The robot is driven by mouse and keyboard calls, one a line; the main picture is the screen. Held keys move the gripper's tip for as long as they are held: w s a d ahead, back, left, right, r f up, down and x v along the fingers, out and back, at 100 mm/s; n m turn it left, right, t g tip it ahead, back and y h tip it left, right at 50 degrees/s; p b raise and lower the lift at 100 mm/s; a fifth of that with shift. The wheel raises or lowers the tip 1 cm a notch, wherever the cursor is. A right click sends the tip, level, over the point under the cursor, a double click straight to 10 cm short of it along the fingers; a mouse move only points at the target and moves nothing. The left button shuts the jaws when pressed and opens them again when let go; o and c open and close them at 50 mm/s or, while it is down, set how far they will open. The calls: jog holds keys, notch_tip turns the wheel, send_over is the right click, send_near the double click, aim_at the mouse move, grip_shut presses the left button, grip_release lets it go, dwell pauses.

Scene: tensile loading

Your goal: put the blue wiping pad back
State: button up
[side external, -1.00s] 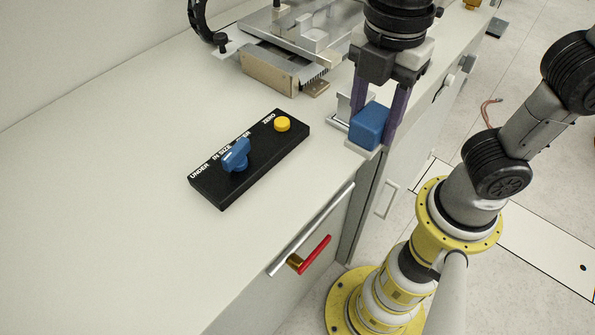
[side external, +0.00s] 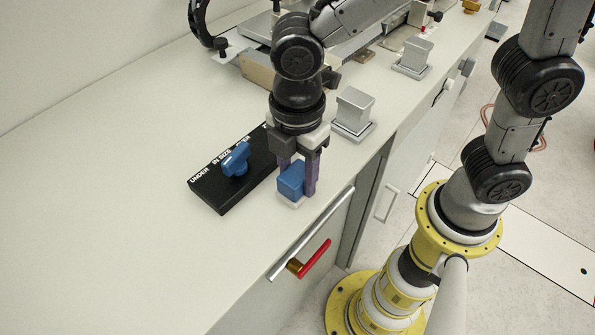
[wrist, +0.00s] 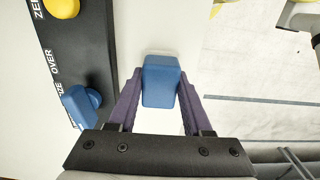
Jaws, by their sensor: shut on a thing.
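The blue wiping pad (side external: 291,181) is a blue block with a pale underside. My gripper (side external: 298,184) has its purple fingers shut on the pad, at the front part of the bench, right of the black panel. In the wrist view the pad (wrist: 161,82) sits between the fingertips of my gripper (wrist: 158,95). The pad is at or just above the bench top; I cannot tell whether it touches.
The black panel (side external: 222,199) with a blue knob (side external: 236,159) lies close on the left; its yellow button (wrist: 62,8) shows in the wrist view. Grey blocks on plates (side external: 354,112) stand behind. A rail (side external: 312,231) and red lever (side external: 315,258) are at the bench front.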

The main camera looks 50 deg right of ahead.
aim_at(297, 172)
jog(key=shift+f, duration=0.25)
jog(key=o, duration=1.2)
jog(key=shift+r, duration=0.1)
notch_tip(297, 172, up, 12)
jog(key=s+d+f+m+t, duration=0.1)
jog(key=s+d+m, duration=0.3)
jog(key=d+m, duration=0.5)
jog(key=s+d+f+m+t, duration=0.2)
jog(key=s+d+m+t, duration=0.2)
jog(key=d+m, duration=0.5)
jog(key=shift+d+f+t, duration=0.15)
jog(key=shift+d+t, duration=0.15)
jog(key=shift+d, duration=1.15)
